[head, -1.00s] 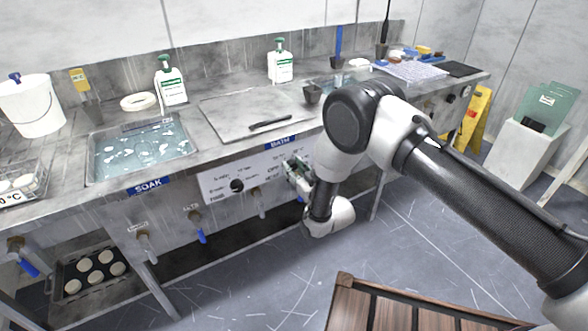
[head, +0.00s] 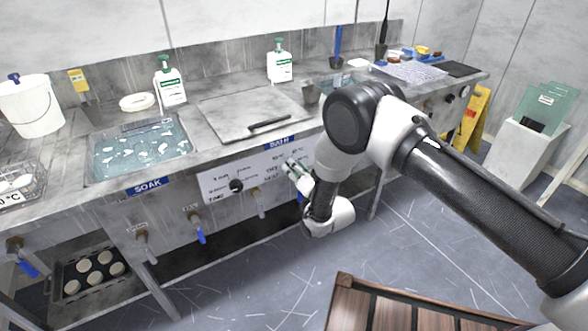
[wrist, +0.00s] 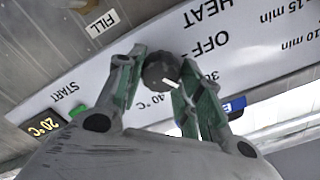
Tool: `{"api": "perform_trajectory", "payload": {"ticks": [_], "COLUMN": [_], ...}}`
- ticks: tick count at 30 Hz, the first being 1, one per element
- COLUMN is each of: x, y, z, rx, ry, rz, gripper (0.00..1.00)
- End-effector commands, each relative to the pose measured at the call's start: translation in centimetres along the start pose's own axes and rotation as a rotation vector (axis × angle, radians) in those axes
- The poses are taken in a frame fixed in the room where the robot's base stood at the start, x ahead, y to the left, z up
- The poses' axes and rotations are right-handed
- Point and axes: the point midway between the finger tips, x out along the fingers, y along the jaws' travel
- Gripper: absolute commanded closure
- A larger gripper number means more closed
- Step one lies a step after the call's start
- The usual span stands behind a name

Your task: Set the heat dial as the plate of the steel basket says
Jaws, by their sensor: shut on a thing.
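The steel basket (head: 34,172) stands on the counter at the far left in the head view. Its white plate (head: 10,198) is cut by the picture edge; only "0 °C" shows. The black heat dial (wrist: 160,69) is on the white panel, beside printed HEAT, OFF, 30 and 40 °C labels. Its white mark points to the lower right in the wrist view, roughly between the 30 and 40 °C labels; the exact setting is unclear. My gripper (wrist: 155,84) is shut on the dial, one green finger on each side. In the head view my gripper (head: 292,170) hides the dial.
A second black knob (head: 236,185) sits left on the panel, with a tap (head: 257,199) between it and my gripper. The covered BATH (head: 250,115) is above and the water-filled SOAK basin (head: 140,150) left. A wooden pallet (head: 400,309) lies on the floor in front.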

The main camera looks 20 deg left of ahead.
Motion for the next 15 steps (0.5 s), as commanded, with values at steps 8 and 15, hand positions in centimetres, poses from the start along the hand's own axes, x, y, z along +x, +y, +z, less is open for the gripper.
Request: {"api": "perform_trajectory", "payload": {"ticks": [8,15], "x": [-0.01,-0.02], "y": [0.09,0.10], "z": [-0.06,-0.07], "rx": [0.058,0.064], "ry": [0.001,0.002], "rz": [0.001,0.001], "gripper": [0.88,0.88]}}
